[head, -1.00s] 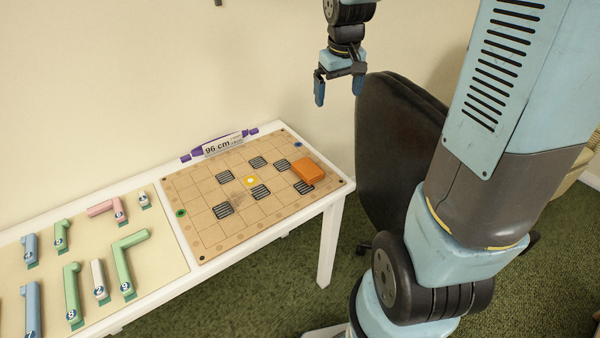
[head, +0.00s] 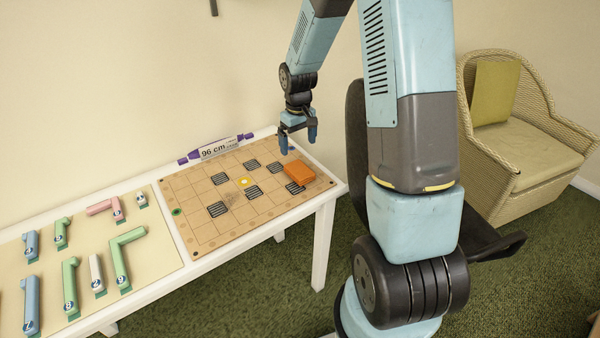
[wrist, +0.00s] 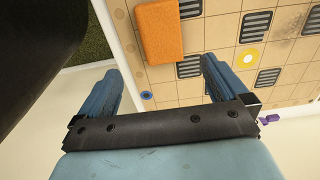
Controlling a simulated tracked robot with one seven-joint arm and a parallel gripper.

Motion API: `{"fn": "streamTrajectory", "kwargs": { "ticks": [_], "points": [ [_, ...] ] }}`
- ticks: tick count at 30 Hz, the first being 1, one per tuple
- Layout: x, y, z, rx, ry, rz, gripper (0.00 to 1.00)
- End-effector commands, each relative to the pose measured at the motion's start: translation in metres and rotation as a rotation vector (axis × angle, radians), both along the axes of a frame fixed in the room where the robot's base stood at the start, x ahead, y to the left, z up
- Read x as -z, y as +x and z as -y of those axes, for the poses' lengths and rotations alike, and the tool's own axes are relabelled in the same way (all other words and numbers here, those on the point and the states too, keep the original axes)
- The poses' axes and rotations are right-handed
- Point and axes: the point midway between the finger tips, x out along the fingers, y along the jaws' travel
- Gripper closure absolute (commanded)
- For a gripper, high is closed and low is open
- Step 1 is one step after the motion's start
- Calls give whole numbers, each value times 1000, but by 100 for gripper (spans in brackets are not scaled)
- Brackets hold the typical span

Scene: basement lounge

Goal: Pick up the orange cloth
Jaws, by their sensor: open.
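The orange cloth (head: 299,173) is a small folded block lying on the right part of the tan grid board (head: 205,235). In the wrist view the cloth (wrist: 159,32) shows at the top, ahead of the fingertips and between their lines. My gripper (head: 298,145) points down above the back right part of the board, above and behind the cloth. Its two blue fingers are apart with nothing between them, as the wrist view also shows (wrist: 161,75). The cloth and the gripper do not touch.
Left of the board, a panel (head: 150,270) holds several coloured numbered pieces. A dark chair (head: 355,140) stands close to the table's right end. A wicker armchair (head: 520,150) is farther right.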

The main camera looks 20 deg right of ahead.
Motion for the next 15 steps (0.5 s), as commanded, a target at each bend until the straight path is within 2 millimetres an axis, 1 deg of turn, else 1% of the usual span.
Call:
{"fn": "streamTrajectory", "kwargs": {
  "ticks": [1, 3, 6, 15],
  "points": [
    [10, -1, 1, 1, 0, -3, 0],
    [21, -1, 1, 2, 0, -2, 0],
    [34, -1, 1, 3, 0, -2, 0],
    [53, -3, 1, 2, 0, -2, 0]
  ]
}}
